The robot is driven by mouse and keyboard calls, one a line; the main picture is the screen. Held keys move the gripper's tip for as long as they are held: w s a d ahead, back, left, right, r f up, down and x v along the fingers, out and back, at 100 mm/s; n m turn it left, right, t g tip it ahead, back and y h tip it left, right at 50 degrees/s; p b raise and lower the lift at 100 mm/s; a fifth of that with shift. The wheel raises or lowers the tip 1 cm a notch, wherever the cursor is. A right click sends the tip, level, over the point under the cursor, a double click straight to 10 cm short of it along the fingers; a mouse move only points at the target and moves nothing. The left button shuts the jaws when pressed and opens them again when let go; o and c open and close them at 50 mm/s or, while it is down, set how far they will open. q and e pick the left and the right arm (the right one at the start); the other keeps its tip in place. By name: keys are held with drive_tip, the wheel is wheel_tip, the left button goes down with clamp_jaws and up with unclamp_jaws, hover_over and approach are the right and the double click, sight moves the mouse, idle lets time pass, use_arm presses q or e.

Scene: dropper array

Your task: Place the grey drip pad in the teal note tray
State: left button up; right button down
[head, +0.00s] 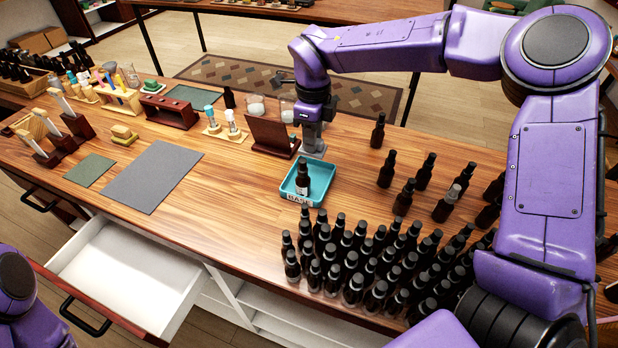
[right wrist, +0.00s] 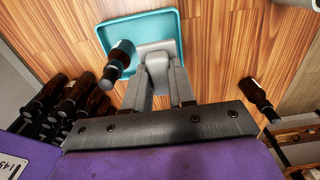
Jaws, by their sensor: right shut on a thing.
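The teal tray (head: 321,182) stands on the wooden table with a "BASE" label on its front. A dark bottle (head: 302,176) with a pale label stands in it. My right gripper (head: 312,150) points down over the tray's far side. In the right wrist view, its fingers (right wrist: 159,75) are shut on a small light-grey piece (right wrist: 157,50), which looks like the drip pad. The piece overlaps the tray (right wrist: 150,23) in that view; I cannot tell whether it touches the tray floor. My left gripper is out of view.
Several dark bottles (head: 345,255) crowd the table in front of the tray, with others standing loosely to the right. A dark red wooden holder (head: 272,137) stands just behind-left of the tray. A large grey mat (head: 152,175) lies left. An open white drawer (head: 125,275) juts out front-left.

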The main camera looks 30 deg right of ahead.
wheel_tip(320, 180, down, 7)
drive_tip(key=shift+s+f+p, duration=0.15)
drive_tip(key=shift+p, duration=0.75)
drive_tip(key=shift+f, duration=0.35)
drive_tip(key=c, duration=1.2)
unclamp_jaws()
drive_tip(key=shift+f, duration=0.1)
wheel_tip(320, 180, up, 12)
drive_tip(key=b, duration=0.3)
drive_tip(key=shift+r, duration=0.2)
